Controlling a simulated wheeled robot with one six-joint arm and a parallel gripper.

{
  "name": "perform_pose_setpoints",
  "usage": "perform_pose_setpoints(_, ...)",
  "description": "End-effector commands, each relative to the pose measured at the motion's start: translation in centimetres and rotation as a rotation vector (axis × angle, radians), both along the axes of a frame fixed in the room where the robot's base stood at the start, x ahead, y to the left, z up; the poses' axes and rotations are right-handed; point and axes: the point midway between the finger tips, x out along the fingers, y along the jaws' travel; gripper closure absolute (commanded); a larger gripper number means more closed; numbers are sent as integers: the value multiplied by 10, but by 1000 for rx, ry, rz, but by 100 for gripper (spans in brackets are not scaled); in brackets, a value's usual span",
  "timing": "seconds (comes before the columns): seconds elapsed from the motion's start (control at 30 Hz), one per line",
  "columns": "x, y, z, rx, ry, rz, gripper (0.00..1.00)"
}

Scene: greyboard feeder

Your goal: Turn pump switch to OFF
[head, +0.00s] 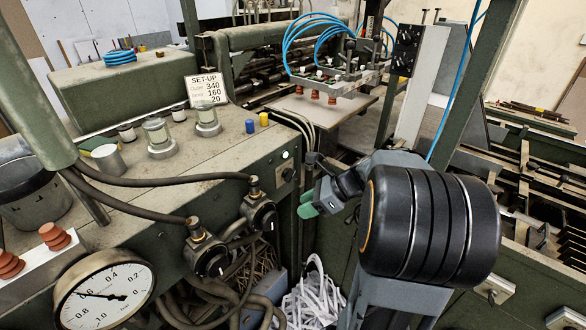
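A small dark rotary switch (288,174) sits on the upper right of the grey-green machine's front panel, below a small lit white lamp (285,155). I take it as the pump switch; its label and the way its knob points are too small to read. My gripper (310,184) is just right of the switch in the picture, apart from it. One dark finger shows above and a green-tipped part shows below, with a gap between them, so it looks open. Nothing shows between the fingers. My wrist hides the space behind it.
Two black round valve units (207,254) with hoses stick out left of and below the switch. A pressure gauge (103,294) is at the lower left. White paper strips (313,298) lie below my gripper. Suction cups on a bar (330,84) and blue hoses are behind.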

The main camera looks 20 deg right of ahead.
Motion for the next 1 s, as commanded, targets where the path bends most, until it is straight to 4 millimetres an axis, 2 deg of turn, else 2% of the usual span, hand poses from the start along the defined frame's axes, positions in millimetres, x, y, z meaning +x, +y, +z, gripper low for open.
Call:
perform_pose_setpoints(0.03, 9, -24, 8, 134, 55, -153, 62)
perform_pose_setpoints(0.2, 26, -83, 23, 498, 167, -495, 62)
perform_pose_setpoints(0.3, 29, -103, 27, 624, 197, -592, 62)
perform_pose_setpoints(0.37, 32, -109, 28, 668, 205, -622, 62)
perform_pose_setpoints(0.47, 41, -107, 26, 698, 213, -641, 62)
perform_pose_setpoints(1.0, 110, -46, 0, 696, 213, -641, 62)
